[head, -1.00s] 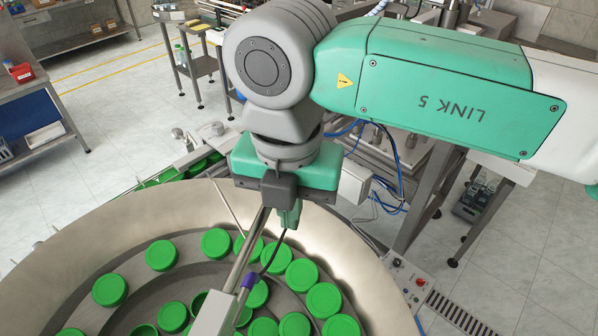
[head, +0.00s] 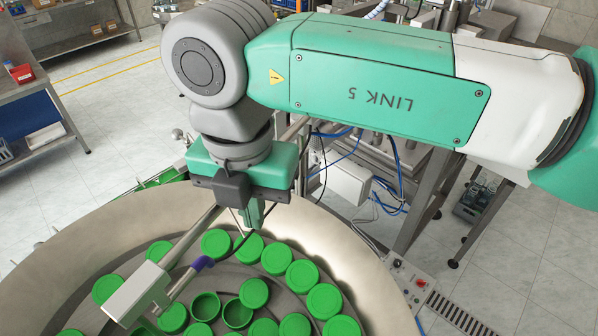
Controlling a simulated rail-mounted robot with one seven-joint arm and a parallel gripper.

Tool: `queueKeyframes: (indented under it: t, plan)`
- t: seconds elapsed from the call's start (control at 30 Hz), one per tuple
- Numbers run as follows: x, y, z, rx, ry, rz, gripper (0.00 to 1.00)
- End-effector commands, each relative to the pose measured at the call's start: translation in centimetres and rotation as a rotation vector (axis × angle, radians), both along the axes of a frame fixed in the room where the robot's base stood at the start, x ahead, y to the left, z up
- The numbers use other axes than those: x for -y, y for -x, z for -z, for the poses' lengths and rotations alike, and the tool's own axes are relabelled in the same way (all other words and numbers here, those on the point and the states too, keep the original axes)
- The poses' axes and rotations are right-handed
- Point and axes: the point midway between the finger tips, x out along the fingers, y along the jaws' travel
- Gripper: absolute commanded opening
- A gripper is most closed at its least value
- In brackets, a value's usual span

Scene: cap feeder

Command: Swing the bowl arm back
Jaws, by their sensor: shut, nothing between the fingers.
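The bowl arm is a thin metal rod (head: 184,241) that slants over the bowl from behind my gripper. A pale grey box (head: 135,292) is at its lower left end, with a purple-tipped dark cable (head: 203,262) beside it. My gripper (head: 254,218) points down, shut and empty, close to the rod on its right side. My gripper's body hides part of the rod, and I cannot tell whether the fingers touch it. The round metal feeder bowl (head: 95,228) lies below, with several green caps (head: 254,293) inside.
A pale box (head: 342,185) and metal framing stand behind the bowl at right. Blue hoses (head: 398,180) hang there. A control panel with a red button (head: 420,282) is right of the bowl. Another rail with green caps (head: 160,178) leads off at the back left.

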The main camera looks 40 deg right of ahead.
Motion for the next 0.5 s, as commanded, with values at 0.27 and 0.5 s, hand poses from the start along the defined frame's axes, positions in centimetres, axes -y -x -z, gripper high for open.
queueKeyframes:
  t: [0.27, 0.5]
  plan:
    - [0.9, 0.8, 0.1, 0.000, 0.000, 0.002, 0.00]
    - [1.5, 1.5, 0.0, 0.000, 0.000, 0.000, 0.00]
